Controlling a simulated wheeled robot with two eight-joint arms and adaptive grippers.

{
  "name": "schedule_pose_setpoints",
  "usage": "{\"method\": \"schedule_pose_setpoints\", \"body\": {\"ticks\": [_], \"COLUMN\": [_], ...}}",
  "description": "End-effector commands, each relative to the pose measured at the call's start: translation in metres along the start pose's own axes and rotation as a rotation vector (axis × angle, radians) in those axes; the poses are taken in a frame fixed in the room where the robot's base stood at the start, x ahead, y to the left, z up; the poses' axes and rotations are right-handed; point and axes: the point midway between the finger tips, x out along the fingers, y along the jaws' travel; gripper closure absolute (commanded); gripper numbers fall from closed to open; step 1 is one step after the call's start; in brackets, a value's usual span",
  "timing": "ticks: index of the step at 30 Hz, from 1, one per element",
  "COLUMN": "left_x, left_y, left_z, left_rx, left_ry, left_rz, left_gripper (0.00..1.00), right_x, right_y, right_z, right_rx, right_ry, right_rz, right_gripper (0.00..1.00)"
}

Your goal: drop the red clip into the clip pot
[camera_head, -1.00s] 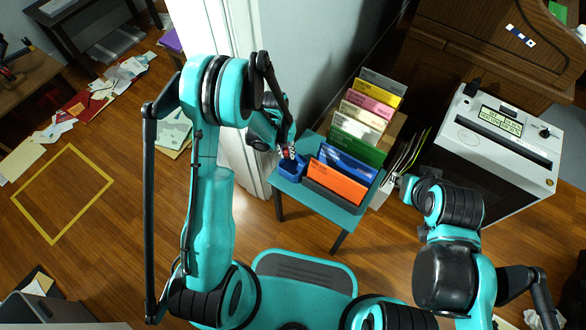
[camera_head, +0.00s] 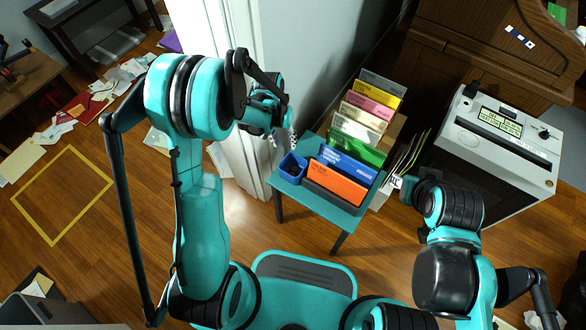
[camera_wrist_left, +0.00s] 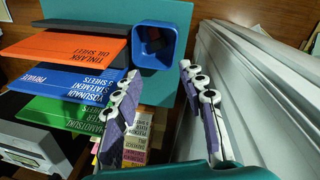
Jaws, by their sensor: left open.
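My left gripper (camera_head: 281,138) is just behind and above the pot in the head view. In the left wrist view its jaws (camera_wrist_left: 160,72) are apart and nothing shows between them. No red clip shows clearly.
A white door frame (camera_head: 240,150) is close left of the pot. A grey-white machine (camera_head: 497,140) stands at right.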

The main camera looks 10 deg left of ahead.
Motion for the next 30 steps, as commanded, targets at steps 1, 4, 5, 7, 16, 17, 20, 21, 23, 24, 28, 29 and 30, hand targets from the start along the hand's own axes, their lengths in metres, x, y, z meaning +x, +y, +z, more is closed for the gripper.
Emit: {"method": "schedule_pose_setpoints", "body": {"ticks": [1,4,5,7,16,17,20,21,23,24,28,29,30], "left_x": [-0.011,-0.028,-0.032,-0.039,-0.046,-0.046,-0.046,-0.046,-0.046,-0.046,-0.053,-0.058,-0.066], "left_y": [0.0,0.0,0.0,0.0,0.0,0.0,0.0,0.0,0.0,0.0,0.001,0.002,0.003], "left_z": [0.001,0.0,0.0,0.0,0.0,0.0,0.0,0.0,0.0,0.0,0.003,0.005,0.008], "left_rx": [-0.001,-0.001,-0.001,-0.001,0.0,-0.001,0.0,0.0,0.0,0.0,-0.001,-0.001,-0.002], "left_ry": [0.0,0.0,0.0,0.0,0.0,0.0,0.0,0.0,0.0,0.0,0.014,0.022,0.036], "left_rz": [0.0,0.0,0.0,0.0,0.0,0.0,0.0,0.0,0.0,0.0,-0.004,-0.006,-0.011], "left_gripper": [0.59,0.59,0.59,0.59,0.59,0.59,0.59,0.59,0.59,0.59,0.59,0.59,0.59], "right_x": [0.0,0.0,0.0,0.0,0.0,0.0,0.0,0.0,0.0,0.0,0.0,0.0,0.0], "right_y": [0.0,0.0,0.0,0.0,0.0,0.0,0.0,0.0,0.0,0.0,0.0,0.0,0.0], "right_z": [0.0,0.0,0.0,0.0,0.0,0.0,0.0,0.0,0.0,0.0,0.0,0.0,0.0], "right_rx": [0.0,0.0,0.0,0.0,0.0,0.0,0.0,0.0,0.0,0.0,0.0,0.0,0.0], "right_ry": [0.0,0.0,0.0,0.0,0.0,0.0,0.0,0.0,0.0,0.0,0.0,0.0,0.0], "right_rz": [0.0,0.0,0.0,0.0,0.0,0.0,0.0,0.0,0.0,0.0,0.0,0.0,0.0], "right_gripper": [0.68,0.68,0.68,0.68,0.68,0.68,0.68,0.68,0.68,0.68,0.68,0.68,0.68]}}
